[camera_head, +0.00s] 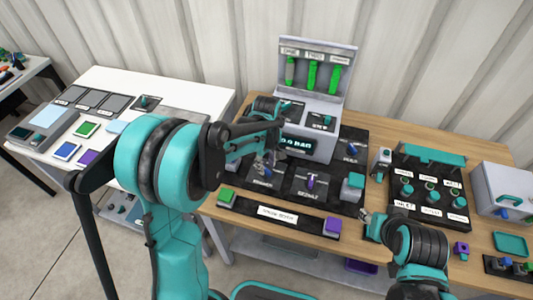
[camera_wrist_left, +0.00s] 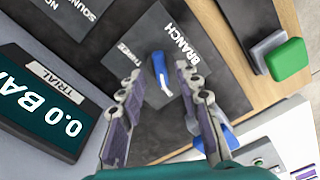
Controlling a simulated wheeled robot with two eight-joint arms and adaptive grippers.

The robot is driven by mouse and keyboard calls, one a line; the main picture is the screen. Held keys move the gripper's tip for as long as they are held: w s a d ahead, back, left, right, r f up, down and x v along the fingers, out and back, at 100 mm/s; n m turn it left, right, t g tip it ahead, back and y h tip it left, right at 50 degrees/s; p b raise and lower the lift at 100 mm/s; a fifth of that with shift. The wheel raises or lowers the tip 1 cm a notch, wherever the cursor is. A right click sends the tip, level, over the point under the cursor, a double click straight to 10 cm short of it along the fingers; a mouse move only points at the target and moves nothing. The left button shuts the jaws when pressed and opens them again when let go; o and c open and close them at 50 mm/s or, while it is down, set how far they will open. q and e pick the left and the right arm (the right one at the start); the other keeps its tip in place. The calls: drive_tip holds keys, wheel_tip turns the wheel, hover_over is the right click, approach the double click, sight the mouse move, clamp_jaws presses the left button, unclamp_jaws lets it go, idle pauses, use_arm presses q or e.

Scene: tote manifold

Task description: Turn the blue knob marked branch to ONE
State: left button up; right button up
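The blue knob (camera_wrist_left: 160,70) sits on a dark plate labelled BRANCH (camera_wrist_left: 187,46) in the left wrist view, with THREE readable beside it. Its pale pointer end is toward the lower part of that view. It also shows small in the head view (camera_head: 267,171), partly hidden by my gripper. My left gripper (camera_wrist_left: 158,74) is open, with one finger on each side of the knob; I cannot tell whether either touches it. In the head view my left gripper (camera_head: 268,157) is over the board's left part. My right gripper (camera_head: 372,221) is at the table's front, its fingers too small to read.
A 0.0 BAR display (camera_wrist_left: 42,102) stands beside the plate. A purple knob (camera_head: 311,180) and another blue knob (camera_head: 351,149) are on the same board. A green block (camera_head: 227,195) is at its left edge. A panel of several green knobs (camera_head: 430,188) stands to the right.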

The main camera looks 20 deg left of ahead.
sight(267, 169)
use_arm(q)
wheel_tip(267, 169, up, 10)
idle(0.3)
idle(0.3)
drive_tip(key=s+a+r+m+t, duration=0.2)
drive_tip(key=s+m+t, duration=0.5)
drive_tip(key=s+m, duration=0.4)
drive_tip(key=s+a, duration=0.1)
drive_tip(key=s, duration=0.5)
drive_tip(key=shift+m, duration=0.4)
drive_tip(key=shift+f, duration=0.1)
idle(0.6)
